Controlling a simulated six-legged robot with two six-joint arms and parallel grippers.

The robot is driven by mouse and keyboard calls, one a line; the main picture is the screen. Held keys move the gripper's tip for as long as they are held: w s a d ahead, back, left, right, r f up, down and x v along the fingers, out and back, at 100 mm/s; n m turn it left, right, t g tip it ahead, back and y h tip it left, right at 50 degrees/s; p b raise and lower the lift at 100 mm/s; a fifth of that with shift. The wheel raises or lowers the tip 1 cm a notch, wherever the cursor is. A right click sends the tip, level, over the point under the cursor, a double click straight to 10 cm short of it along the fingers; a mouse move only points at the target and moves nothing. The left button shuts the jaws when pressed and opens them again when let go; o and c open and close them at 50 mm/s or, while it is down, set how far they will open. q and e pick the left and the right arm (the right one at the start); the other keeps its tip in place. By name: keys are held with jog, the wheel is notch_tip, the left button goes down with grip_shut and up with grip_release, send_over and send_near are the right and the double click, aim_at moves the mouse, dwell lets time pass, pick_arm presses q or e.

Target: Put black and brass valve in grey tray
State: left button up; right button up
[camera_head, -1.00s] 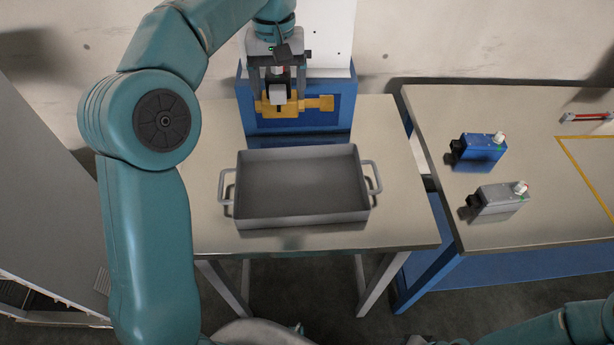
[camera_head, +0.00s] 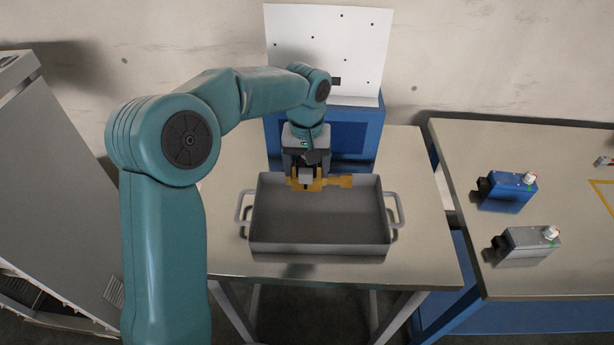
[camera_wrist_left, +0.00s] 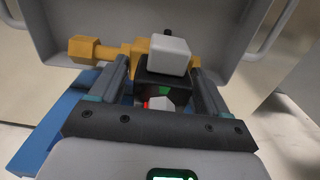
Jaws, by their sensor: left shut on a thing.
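The black and brass valve (camera_head: 336,181) is held at the back edge of the grey tray, its brass body level and its brass end pointing right. In the left wrist view the valve (camera_wrist_left: 92,50) shows its hexagonal brass end, a black body and a pale grey block on top. My left gripper (camera_head: 306,178) is shut on the valve, with a finger on each side of the black body. The grey tray (camera_head: 320,249) stands empty on the table, with a handle at each end. My right gripper is not in view.
A blue box with a white perforated panel (camera_head: 345,50) stands behind the tray. On the right table (camera_head: 460,165) lie a blue device (camera_head: 512,190) and a grey device (camera_head: 530,242). A grey cabinet (camera_head: 50,190) stands at the left.

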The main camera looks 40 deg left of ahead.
pick_arm(q)
jog(key=f, duration=0.4)
jog(key=shift+w+a, duration=0.1)
jog(key=shift+w, duration=0.1)
jog(key=shift+s+r, duration=0.15)
jog(key=shift+s, duration=0.05)
jog(key=o, duration=1.5)
jog(key=shift+w+f, duration=0.15)
jog(key=shift+f, duration=0.1)
jog(key=shift+c, duration=0.2)
jog(key=shift+r, duration=0.65)
notch_tip(320, 180, up, 11)
jog(key=shift+f, duration=0.15)
jog(key=shift+r, duration=0.25)
